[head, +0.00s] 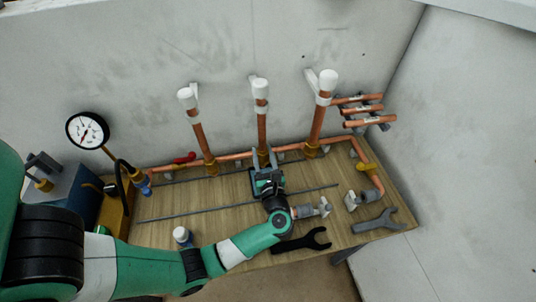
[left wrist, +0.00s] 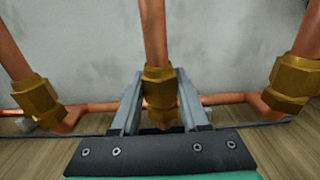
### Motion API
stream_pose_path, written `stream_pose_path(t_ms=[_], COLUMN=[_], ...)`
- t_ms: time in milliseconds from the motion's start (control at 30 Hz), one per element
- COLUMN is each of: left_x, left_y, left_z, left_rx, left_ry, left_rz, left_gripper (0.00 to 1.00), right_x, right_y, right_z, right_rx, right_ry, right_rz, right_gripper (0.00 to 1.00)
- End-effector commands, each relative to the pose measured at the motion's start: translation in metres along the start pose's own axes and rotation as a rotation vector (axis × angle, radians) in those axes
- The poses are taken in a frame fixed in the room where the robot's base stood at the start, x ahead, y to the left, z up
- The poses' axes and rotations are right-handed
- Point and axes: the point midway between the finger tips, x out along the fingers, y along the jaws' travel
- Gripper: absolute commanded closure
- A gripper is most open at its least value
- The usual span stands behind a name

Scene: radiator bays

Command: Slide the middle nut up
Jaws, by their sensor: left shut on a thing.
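The middle copper pipe (head: 262,128) stands upright with a white cap at its top. The middle nut (left wrist: 158,87) is brass and sits low on this pipe, near the horizontal pipe run. My left gripper (left wrist: 158,100) has one finger on each side of the middle nut and is shut on it. In the head view my left gripper (head: 265,170) reaches the foot of the middle pipe and mostly hides the nut. The left nut (left wrist: 37,96) and the right nut (left wrist: 293,84) sit on the neighbouring pipes, apart from my fingers. My right gripper is not in view.
A pressure gauge (head: 87,131) and a blue box (head: 65,190) stand at the left. Short copper pipes (head: 362,110) stick out at the right.

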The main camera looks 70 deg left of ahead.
Motion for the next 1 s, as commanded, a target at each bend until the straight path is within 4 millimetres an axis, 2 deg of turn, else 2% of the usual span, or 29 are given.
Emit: stream_pose_path(t_ms=[167, 1000], left_x=[0.000, 0.000], left_y=[0.000, 0.000], left_z=[0.004, 0.056], left_rx=[0.000, -0.002], left_ry=[0.000, -0.002], left_rz=[0.000, 0.000], left_gripper=[0.95, 0.95], right_x=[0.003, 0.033], right_y=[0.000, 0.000], right_z=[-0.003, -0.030], right_rx=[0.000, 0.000], right_ry=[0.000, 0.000], right_rz=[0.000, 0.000], right_gripper=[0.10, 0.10])
